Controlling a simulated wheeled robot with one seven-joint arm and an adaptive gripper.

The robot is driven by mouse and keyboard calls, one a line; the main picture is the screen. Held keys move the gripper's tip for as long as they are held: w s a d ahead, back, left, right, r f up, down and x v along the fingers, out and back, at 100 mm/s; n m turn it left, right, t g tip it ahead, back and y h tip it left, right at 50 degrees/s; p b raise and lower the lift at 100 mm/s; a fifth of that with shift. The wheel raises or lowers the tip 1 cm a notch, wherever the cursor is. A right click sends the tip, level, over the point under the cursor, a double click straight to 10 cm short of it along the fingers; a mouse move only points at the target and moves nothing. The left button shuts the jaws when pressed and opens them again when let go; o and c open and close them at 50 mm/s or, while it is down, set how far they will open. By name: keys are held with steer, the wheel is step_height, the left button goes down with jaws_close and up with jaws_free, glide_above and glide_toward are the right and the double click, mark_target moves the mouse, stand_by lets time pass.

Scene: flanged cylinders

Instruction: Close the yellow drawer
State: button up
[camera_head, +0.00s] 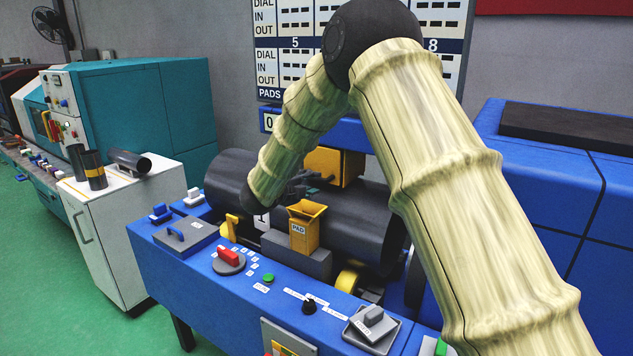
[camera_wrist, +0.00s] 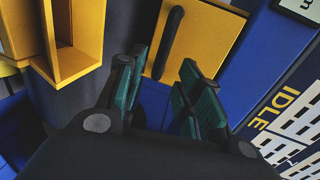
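The yellow drawer (camera_head: 345,163) juts out from the blue machine, behind the large dark cylinder in the head view. In the wrist view its yellow front (camera_wrist: 208,48) shows with a long black handle (camera_wrist: 170,42). How far it stands out is hard to tell. My gripper (camera_head: 300,186) is in front of the drawer, to its left in the head view, and small and dark there. In the wrist view my gripper (camera_wrist: 162,78) has its green-padded fingers apart, with nothing between them. The drawer front and handle lie beyond the fingertips; contact cannot be told.
A yellow PAD hopper (camera_head: 304,228) stands close below my gripper, on a grey block. The large dark cylinder (camera_head: 365,218) lies across the blue machine. A blue control panel (camera_head: 205,275) with a red switch (camera_head: 228,257) is in front. A white cabinet (camera_head: 120,220) stands left.

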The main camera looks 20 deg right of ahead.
steer(key=v, duration=0.5)
steer(key=shift+s+a, duration=0.25)
steer(key=shift+a, duration=0.05)
